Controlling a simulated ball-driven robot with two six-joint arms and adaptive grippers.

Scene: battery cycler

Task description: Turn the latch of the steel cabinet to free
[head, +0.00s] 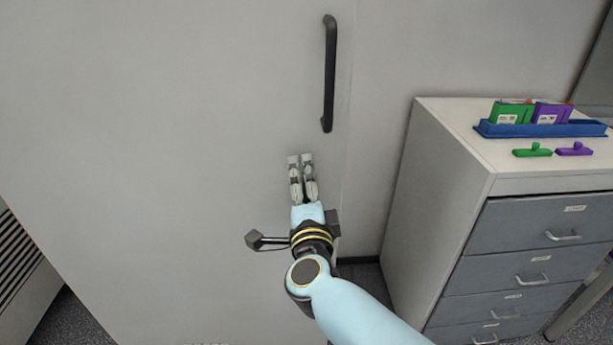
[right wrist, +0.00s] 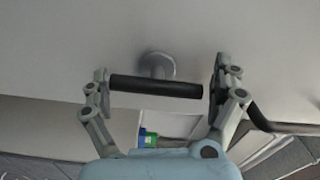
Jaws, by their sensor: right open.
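The steel cabinet (head: 200,120) fills the left and middle of the head view with its pale grey front. Its latch (right wrist: 156,86) shows in the right wrist view as a black bar on a round grey base. My right gripper (head: 301,160) is open in front of the cabinet, below the long black handle. In the right wrist view the gripper (right wrist: 162,82) has its fingers at either end of the latch bar; I cannot tell whether they touch it. In the head view the latch is hidden by my gripper. My left gripper is out of view.
A long black upright handle (head: 329,75) is on the cabinet front. To the right stands a grey drawer unit (head: 450,190), with a blue tray (head: 490,130) of green and purple boxes on top. A green piece (head: 532,151) and a purple piece (head: 574,150) lie in front.

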